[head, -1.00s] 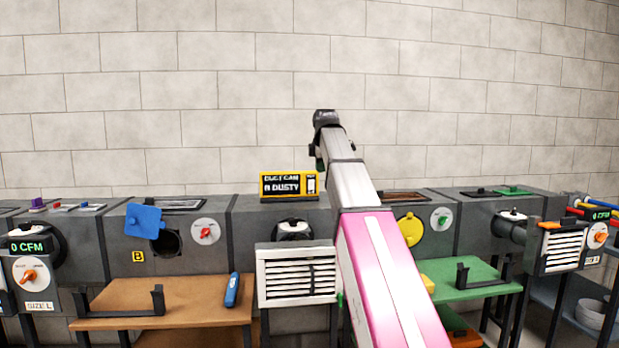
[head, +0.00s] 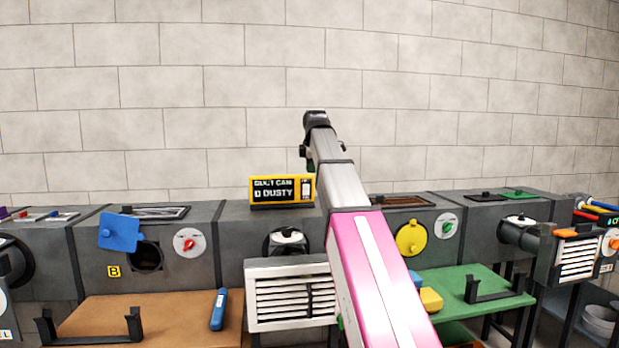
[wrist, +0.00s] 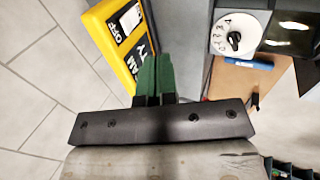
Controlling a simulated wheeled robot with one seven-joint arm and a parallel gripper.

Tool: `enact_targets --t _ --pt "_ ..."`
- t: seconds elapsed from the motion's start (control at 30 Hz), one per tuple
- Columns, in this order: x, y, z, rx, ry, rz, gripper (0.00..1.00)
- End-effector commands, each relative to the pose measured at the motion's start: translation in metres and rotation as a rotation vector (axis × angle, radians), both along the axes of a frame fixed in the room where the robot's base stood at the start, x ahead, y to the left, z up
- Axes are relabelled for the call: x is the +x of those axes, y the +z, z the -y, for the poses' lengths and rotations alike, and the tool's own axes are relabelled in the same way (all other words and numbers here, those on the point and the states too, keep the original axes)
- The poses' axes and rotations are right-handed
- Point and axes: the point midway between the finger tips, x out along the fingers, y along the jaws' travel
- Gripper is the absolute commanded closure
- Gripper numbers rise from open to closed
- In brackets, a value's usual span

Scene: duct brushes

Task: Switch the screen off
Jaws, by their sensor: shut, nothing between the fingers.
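The screen (head: 283,201) is a yellow-framed black box with white text reading roughly "DUCT CAM" and "DUSTY", so it is lit. It stands on the grey duct in the head view. A white switch plate (head: 305,187) is at its right end. In the wrist view the yellow housing (wrist: 102,22) is at upper left, with the switch plate (wrist: 128,17) and the word OFF beside it. My gripper (wrist: 155,58) is shut and empty, its green fingers close beside the housing's edge; contact cannot be told. In the head view my arm hides most of the gripper.
A white louvred grille (head: 292,295) is below the screen. A brown table (head: 170,318) with a blue tool (head: 219,309) is at left, and a green table (head: 470,288) at right. A blue flap (head: 120,232) hangs at an open port. The wall above is bare.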

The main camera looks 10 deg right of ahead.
Motion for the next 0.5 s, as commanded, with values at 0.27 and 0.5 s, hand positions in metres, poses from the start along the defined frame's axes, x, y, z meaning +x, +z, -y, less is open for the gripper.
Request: enact_targets --t 0.27,0.5 --pt "0.018 -0.040 0.000 0.000 0.000 -0.002 1.00" --pt "0.035 -0.078 0.000 0.000 0.000 -0.002 1.00"
